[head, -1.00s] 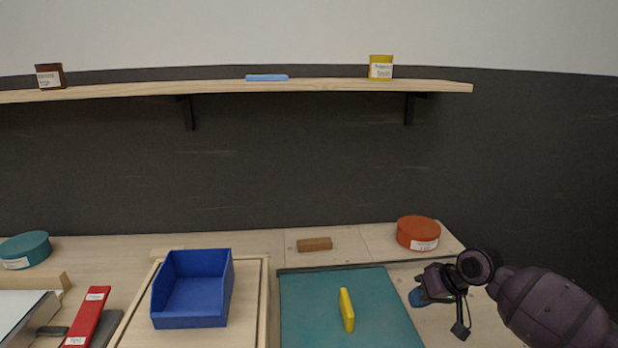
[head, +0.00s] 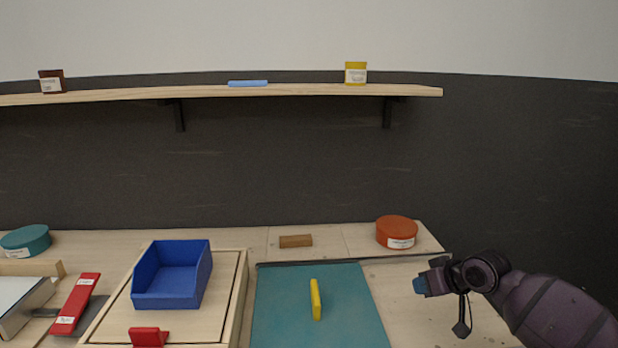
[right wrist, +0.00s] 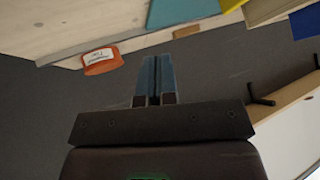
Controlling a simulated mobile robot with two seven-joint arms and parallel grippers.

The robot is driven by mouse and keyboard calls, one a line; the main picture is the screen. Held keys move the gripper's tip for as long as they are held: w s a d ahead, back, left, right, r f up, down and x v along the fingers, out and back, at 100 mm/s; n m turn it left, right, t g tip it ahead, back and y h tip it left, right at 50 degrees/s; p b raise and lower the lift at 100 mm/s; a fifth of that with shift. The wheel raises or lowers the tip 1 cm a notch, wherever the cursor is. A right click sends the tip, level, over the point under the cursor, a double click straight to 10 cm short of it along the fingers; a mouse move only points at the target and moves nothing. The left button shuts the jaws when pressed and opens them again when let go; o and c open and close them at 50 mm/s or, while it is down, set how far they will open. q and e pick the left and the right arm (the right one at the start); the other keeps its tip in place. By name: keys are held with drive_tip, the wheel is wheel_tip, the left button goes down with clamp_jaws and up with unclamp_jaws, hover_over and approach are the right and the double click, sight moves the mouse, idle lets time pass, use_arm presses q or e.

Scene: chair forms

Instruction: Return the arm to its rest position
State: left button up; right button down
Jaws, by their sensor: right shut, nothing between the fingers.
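My right gripper (head: 420,285) is at the right of the head view, over the right part of the wooden table, to the right of the teal mat. Its blue fingers point left and are shut with nothing between them. In the right wrist view the two blue fingers (right wrist: 154,78) lie side by side, and nothing is in them. The dark wall is behind them there. My left gripper is in neither view.
A yellow block (head: 315,299) stands on the teal mat (head: 350,290). A round orange container (head: 396,232) and brown block (head: 295,241) are behind it. A blue bin (head: 172,275) sits on a wooden tray (head: 225,315). A shelf (head: 300,91) crosses the wall.

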drive_tip(key=s+a+f+t, duration=0.1)
drive_tip(key=s+f+t, duration=0.1)
drive_tip(key=s, duration=0.1)
drive_tip(key=s+a+f+n+t, duration=0.1)
drive_tip(key=s+f+t, duration=0.1)
drive_tip(key=s, duration=0.1)
drive_tip(key=s+a+f+n+t, duration=0.1)
drive_tip(key=s+f+t, duration=0.1)
drive_tip(key=s, duration=0.1)
drive_tip(key=shift+s+a+h, duration=0.1)
drive_tip(key=shift+s+h, duration=0.25)
drive_tip(key=shift+h, duration=0.05)
drive_tip(key=s+d+f+m+h, duration=0.1)
drive_tip(key=s+f, duration=0.4)
drive_tip(key=s, duration=0.4)
drive_tip(key=s+d+f+m+g+h, duration=0.1)
drive_tip(key=s+d+f+m+h, duration=0.1)
drive_tip(key=s+f, duration=0.4)
drive_tip(key=s+d+f+m+g+h, duration=0.1)
drive_tip(key=s+f, duration=0.4)
drive_tip(key=s, duration=0.7)
drive_tip(key=shift+s+d+f+m+h, duration=0.2)
drive_tip(key=shift+d+f+m+h, duration=0.15)
drive_tip(key=shift+d+m+h, duration=0.2)
